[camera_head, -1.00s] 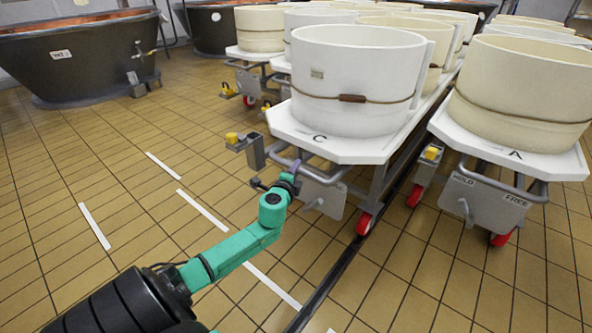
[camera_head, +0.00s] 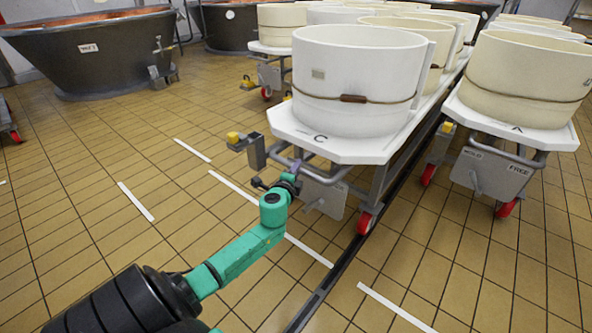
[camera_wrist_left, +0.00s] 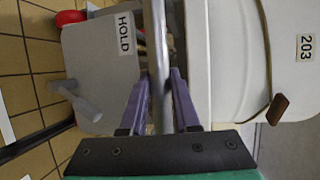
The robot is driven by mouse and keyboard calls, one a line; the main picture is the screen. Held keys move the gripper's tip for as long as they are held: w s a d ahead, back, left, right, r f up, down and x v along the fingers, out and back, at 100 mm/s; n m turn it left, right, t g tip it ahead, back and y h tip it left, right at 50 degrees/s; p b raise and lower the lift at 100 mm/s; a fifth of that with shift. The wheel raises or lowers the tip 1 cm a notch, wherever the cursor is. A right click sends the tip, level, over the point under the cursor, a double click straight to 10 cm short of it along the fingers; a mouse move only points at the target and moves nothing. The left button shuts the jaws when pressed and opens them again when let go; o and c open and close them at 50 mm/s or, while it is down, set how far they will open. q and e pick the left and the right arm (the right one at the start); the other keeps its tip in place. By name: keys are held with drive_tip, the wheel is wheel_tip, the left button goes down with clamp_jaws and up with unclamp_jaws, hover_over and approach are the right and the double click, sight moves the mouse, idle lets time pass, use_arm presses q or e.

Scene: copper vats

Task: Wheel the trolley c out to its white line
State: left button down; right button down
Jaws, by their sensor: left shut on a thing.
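Trolley c (camera_head: 345,148) has a white top marked C, a grey metal frame and red wheels, and carries white tubs. My left gripper (camera_head: 290,180) is shut on its front handle bar. In the left wrist view the purple fingers (camera_wrist_left: 160,98) stand on either side of the metal handle bar (camera_wrist_left: 158,35). A plate marked HOLD (camera_wrist_left: 105,60) with a grey lever shows beside it. White lines lie on the floor: one long line (camera_head: 305,247) passes behind my arm, and others are left and right. I cannot tell which belongs to trolley c. My right gripper is out of view.
Trolley A (camera_head: 510,133), with cream tubs, stands close on the right. A further trolley (camera_head: 265,50) stands behind on the left. Dark copper-lined vats (camera_head: 95,55) are at the back left. A dark floor channel (camera_head: 338,275) runs beside trolley c. The tiled floor at left is open.

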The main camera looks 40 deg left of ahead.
use_arm(q)
drive_tip(key=shift+s, duration=0.15)
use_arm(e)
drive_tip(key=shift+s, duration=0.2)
use_arm(q)
drive_tip(key=c, duration=0.7)
unclamp_jaws()
drive_tip(key=shift+o, duration=0.2)
drive_tip(key=p+v, duration=0.3)
drive_tip(key=v, duration=1.1)
drive_tip(key=shift+s, duration=0.25)
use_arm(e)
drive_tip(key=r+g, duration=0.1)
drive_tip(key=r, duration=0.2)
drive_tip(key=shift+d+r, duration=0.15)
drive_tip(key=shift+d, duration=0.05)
